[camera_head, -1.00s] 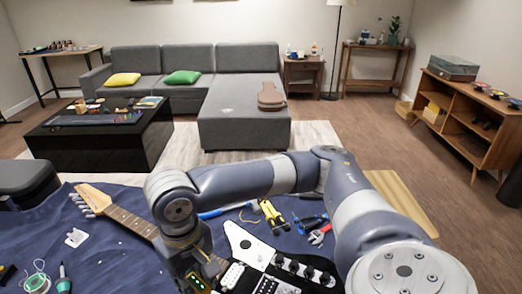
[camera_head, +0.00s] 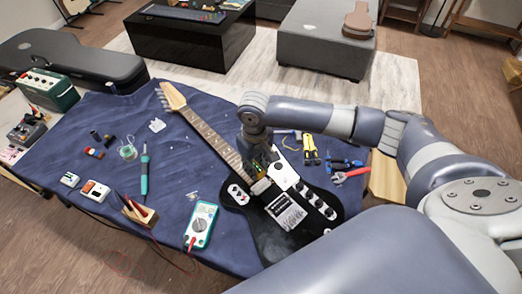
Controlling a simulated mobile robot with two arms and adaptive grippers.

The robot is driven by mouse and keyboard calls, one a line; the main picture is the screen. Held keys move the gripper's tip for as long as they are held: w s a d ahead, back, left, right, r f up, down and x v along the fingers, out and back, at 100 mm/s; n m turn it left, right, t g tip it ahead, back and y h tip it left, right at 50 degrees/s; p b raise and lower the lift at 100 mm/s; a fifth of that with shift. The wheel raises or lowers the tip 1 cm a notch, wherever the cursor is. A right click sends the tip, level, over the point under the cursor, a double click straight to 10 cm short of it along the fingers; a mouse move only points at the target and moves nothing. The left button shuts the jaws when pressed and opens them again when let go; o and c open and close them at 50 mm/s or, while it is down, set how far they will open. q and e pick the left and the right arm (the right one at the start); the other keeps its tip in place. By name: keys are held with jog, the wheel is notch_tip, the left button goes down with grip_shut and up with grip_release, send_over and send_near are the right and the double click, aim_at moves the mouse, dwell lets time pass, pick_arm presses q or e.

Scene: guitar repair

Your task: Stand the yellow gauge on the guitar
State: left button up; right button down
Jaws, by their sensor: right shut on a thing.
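The black electric guitar (camera_head: 268,232) lies on the blue cloth, its neck running up to the left. My right gripper (camera_head: 260,165) reaches down over the guitar where the neck meets the body. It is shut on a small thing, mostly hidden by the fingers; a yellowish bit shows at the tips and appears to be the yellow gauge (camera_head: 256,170). I cannot tell whether the gauge touches the guitar or how upright it is. My left gripper is not in view.
A multimeter (camera_head: 201,225) with leads lies left of the guitar body. A teal-handled tool (camera_head: 144,172) and small parts lie on the left. A guitar case (camera_head: 75,58) stands at the back left.

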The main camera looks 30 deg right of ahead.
jog(key=shift+d+n+p, duration=0.3)
jog(key=shift+d+p, duration=0.4)
jog(key=shift+p, duration=0.1)
pick_arm(q)
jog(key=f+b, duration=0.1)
jog(key=b, duration=0.1)
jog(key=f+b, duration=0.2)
jog(key=b, duration=0.1)
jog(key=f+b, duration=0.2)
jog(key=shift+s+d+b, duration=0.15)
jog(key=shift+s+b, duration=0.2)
jog(key=shift+b, duration=0.05)
pick_arm(e)
send_over(261, 186)
notch_tip(261, 186, down, 7)
jog(key=shift+d+r, duration=0.1)
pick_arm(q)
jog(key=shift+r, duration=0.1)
pick_arm(e)
jog(key=shift+f, duration=0.75)
pick_arm(q)
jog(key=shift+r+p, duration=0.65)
jog(key=shift+p, duration=0.05)
pick_arm(e)
jog(key=shift+r, duration=0.1)
